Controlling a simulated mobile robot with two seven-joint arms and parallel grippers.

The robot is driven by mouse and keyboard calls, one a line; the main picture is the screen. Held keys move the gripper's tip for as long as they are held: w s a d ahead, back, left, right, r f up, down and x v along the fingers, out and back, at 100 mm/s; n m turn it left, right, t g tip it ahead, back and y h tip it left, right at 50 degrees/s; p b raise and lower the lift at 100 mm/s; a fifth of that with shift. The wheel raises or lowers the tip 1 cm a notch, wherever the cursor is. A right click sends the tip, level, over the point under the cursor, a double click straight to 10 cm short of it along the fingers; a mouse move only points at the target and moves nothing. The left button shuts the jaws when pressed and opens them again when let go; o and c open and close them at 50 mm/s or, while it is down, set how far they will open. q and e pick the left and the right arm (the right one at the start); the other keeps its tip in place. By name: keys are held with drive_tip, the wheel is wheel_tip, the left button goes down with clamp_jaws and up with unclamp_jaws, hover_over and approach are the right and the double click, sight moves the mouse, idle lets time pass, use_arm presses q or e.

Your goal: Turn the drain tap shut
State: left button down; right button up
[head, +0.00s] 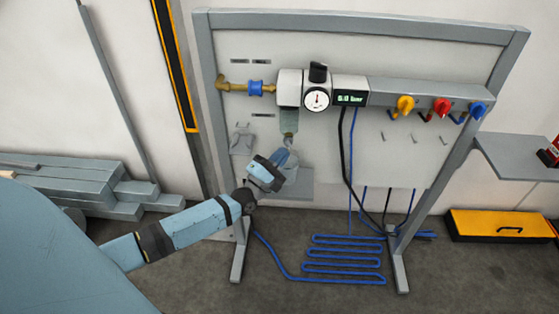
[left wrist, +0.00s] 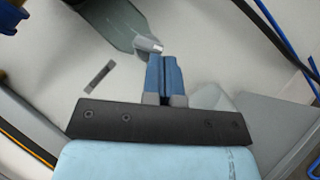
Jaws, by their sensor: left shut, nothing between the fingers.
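The drain tap (left wrist: 148,46) is a small light-grey piece at the lower end of the dark greenish filter bowl (left wrist: 112,22) in the left wrist view. In the head view the bowl (head: 289,120) hangs below the grey regulator block, and the tap at its foot is too small to make out clearly. My left gripper (head: 284,155) is just below the bowl in the head view. In the left wrist view its blue fingers (left wrist: 164,60) are closed together with nothing between them, their tips close beside the tap. I cannot tell whether they touch it. My right gripper is not in view.
A pressure gauge (head: 316,99) and a display (head: 350,97) reading 0.0 bar sit right of the bowl. Yellow (head: 404,104), red (head: 441,106) and blue (head: 478,109) knobs line the rail. A blue valve (head: 256,87) is on the brass pipe. Hoses hang to the right.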

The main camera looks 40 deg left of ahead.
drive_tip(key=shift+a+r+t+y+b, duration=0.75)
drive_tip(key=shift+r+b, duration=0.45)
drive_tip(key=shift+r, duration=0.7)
use_arm(q)
drive_tip(key=n+t+y+b, duration=0.1)
drive_tip(key=n+y+b, duration=0.1)
drive_tip(key=n+y, duration=0.1)
drive_tip(key=d+n+t+y+b, duration=0.1)
drive_tip(key=n+y+b, duration=0.1)
drive_tip(key=n, duration=0.3)
drive_tip(key=w+n+y+b, duration=0.1)
drive_tip(key=n+y+b, duration=0.1)
drive_tip(key=n+y, duration=0.2)
drive_tip(key=shift+w+d+t+y, duration=0.1)
drive_tip(key=shift+d+t+y, duration=0.25)
drive_tip(key=shift+y, duration=0.25)
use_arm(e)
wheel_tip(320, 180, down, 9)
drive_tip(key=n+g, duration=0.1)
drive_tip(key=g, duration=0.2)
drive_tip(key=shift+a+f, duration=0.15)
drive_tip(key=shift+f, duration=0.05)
use_arm(q)
drive_tip(key=shift+n, duration=0.6)
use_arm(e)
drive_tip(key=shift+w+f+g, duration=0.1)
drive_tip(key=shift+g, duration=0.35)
use_arm(q)
drive_tip(key=shift+b, duration=0.35)
